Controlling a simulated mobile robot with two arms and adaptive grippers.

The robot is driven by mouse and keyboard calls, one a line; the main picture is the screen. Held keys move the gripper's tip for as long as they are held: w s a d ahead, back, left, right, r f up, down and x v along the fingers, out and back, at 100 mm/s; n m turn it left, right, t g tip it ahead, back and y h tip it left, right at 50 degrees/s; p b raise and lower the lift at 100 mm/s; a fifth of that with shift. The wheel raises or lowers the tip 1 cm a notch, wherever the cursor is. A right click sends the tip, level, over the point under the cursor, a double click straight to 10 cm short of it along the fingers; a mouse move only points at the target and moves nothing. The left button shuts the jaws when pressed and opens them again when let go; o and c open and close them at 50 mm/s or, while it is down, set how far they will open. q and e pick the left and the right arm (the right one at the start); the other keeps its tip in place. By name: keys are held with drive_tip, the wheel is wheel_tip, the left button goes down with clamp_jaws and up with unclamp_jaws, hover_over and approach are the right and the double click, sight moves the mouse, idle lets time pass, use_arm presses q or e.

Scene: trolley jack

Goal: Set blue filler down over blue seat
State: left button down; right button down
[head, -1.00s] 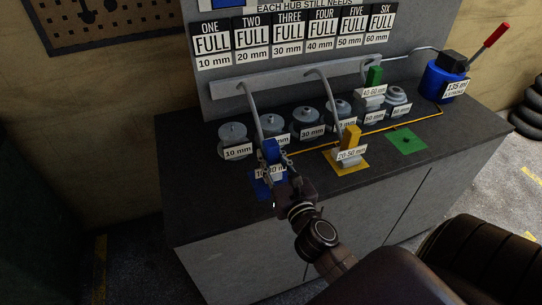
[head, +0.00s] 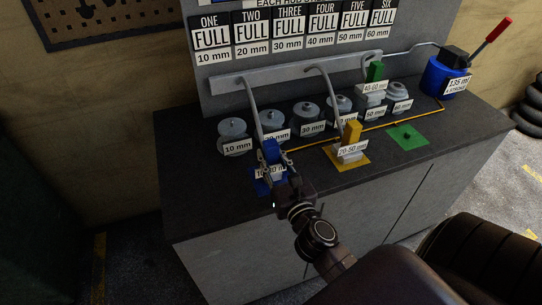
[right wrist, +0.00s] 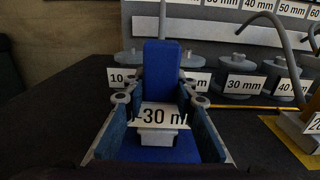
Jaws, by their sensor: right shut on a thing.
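The blue filler (head: 270,150), with a white label on its front, stands upright at the left front of the bench. My right gripper (head: 275,163) is shut on it, with a finger on each side. In the right wrist view the blue filler (right wrist: 161,68) rises between the fingers, and its label is partly readable as 30 mm. The blue seat (head: 262,188) is a flat blue patch directly under the filler, mostly covered. I cannot tell whether the filler's base touches the seat. My left gripper is not in view.
A yellow filler (head: 351,133) stands on a yellow seat to the right. A green seat (head: 406,137) is bare; the green filler (head: 375,72) is behind it. Several grey hubs, including the 10 mm one (head: 233,130), line the back. Grey hoses (head: 252,100) hang from a rail.

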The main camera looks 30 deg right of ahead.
drive_tip(key=shift+f, duration=0.2)
drive_tip(key=c, duration=1.6)
unclamp_jaws()
drive_tip(key=shift+o, duration=0.5)
drive_tip(key=shift+f, duration=0.25)
drive_tip(key=shift+r+v, duration=0.2)
drive_tip(key=shift+v, duration=3.6)
